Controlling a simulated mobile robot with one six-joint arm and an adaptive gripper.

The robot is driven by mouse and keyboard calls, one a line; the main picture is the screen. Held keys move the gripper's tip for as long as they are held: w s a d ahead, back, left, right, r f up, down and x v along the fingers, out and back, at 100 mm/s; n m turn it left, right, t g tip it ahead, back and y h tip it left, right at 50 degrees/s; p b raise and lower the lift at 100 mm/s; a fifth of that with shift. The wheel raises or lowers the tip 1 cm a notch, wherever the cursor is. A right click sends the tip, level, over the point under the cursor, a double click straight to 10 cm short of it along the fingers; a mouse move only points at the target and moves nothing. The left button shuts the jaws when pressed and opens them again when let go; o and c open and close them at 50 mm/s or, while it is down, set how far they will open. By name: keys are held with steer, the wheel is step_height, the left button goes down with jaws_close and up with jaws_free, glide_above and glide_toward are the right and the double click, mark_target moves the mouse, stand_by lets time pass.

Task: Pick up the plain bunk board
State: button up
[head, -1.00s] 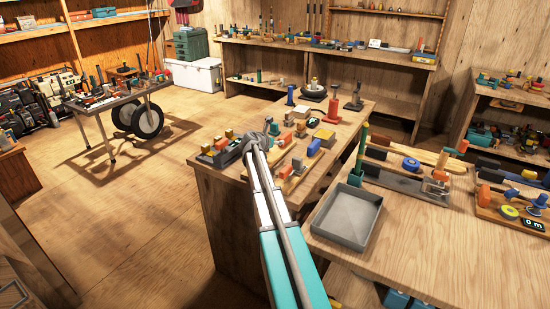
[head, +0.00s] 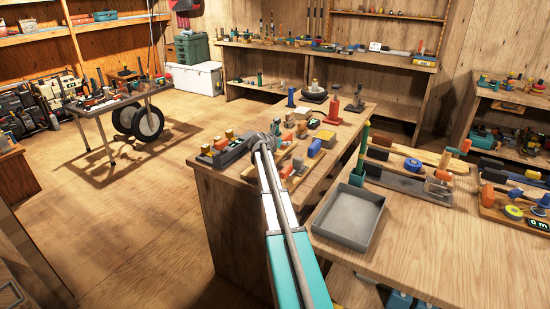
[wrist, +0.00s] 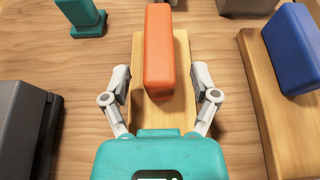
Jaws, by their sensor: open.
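In the wrist view, a light wooden board (wrist: 150,116) lies lengthwise between my fingers, with an orange block (wrist: 160,50) on top of it. A second light wooden board (wrist: 262,95) with a blue block (wrist: 294,48) lies to the right. I cannot tell for sure which is the plain bunk board. My gripper (wrist: 161,72) is open, one finger on each side of the first board and its orange block; contact is not clear. In the head view my arm reaches over the wooden bench (head: 215,190) and hides the fingers.
A dark grey box (wrist: 25,120) stands left of my gripper, and a teal stand (wrist: 82,15) is at the upper left. In the head view, an empty grey tray (head: 347,218) sits on the nearer bench to the right.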

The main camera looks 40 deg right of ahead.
steer(key=shift+x, duration=1)
jaws_close()
